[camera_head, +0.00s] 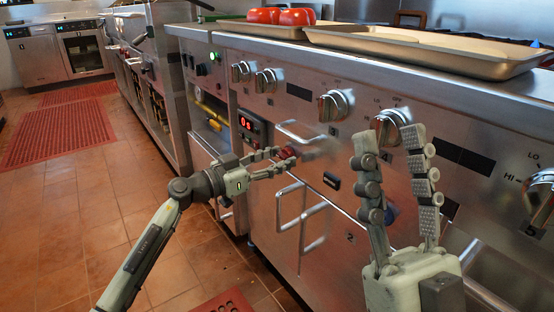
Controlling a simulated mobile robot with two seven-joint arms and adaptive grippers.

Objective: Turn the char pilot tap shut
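A small red knob (289,151) shows on the front of the steel range, at the fingertips of my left gripper (287,156). The gripper's two fingers lie close above and below the knob and hide part of it. I cannot tell whether they press on it. No readable label marks it as the char pilot tap. My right gripper (391,143) is open and empty, fingers pointing up, in front of the panel. Its fingertips are near a steel control knob (391,124), and I cannot tell whether they touch it.
More steel knobs line the panel, such as one (335,104) left of my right gripper. Bar handles (290,207) stick out below. A tray (425,50) and red tomatoes (264,15) sit on top.

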